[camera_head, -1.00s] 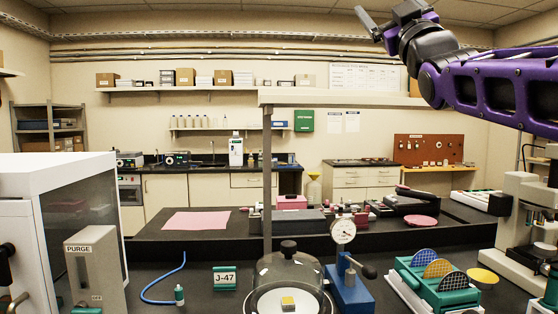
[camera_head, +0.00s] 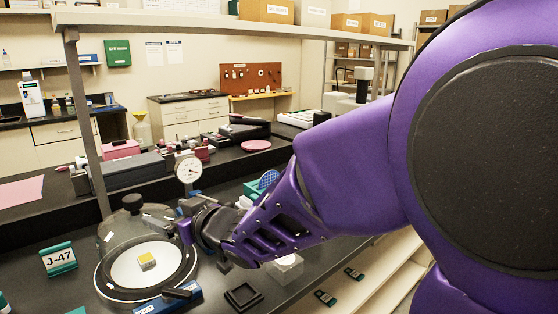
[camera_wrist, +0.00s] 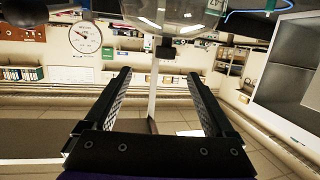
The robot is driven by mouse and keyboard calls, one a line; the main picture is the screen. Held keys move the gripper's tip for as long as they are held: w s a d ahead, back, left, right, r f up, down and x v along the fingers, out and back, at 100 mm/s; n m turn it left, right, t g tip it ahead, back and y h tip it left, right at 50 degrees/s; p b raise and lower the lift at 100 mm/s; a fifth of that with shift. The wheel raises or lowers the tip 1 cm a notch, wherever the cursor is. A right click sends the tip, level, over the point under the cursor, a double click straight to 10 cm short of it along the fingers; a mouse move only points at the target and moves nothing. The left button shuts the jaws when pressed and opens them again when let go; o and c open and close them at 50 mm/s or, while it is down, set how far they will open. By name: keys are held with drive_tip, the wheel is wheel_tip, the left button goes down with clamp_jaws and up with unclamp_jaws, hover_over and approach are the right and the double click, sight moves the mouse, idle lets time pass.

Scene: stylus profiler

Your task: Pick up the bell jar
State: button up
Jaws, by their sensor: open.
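The bell jar (camera_head: 119,243) is a clear glass dome with a black knob (camera_head: 132,203) on top. It stands upright over a white disc with a small yellow block on it. In the wrist view, which is upside down, the glass (camera_wrist: 190,22) is at the top and its black knob (camera_wrist: 165,49) points down between the finger lines. My gripper (camera_head: 186,228) is at the jar's right side in the head view, partly hidden by my wrist. In the wrist view my gripper (camera_wrist: 160,85) has its fingers wide apart, with nothing between them.
A dial gauge (camera_head: 188,169) stands behind my gripper. A blue block (camera_head: 168,301) with a black lever lies in front, and a black square tray (camera_head: 243,297) lies to the right. A shelf post (camera_head: 88,130) rises behind.

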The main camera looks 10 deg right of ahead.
sight(136, 201)
drive_tip(key=b+x, duration=0.1)
drive_tip(key=x, duration=0.2)
drive_tip(key=b+x, duration=0.1)
drive_tip(key=x, duration=0.2)
drive_tip(key=a+b+x, duration=0.1)
drive_tip(key=x, duration=0.2)
drive_tip(key=shift+s+r, duration=0.3)
drive_tip(key=shift+s, duration=0.15)
drive_tip(key=shift+x, duration=3.05)
drive_tip(key=shift+r, duration=0.2)
clamp_jaws()
drive_tip(key=shift+r, duration=0.1)
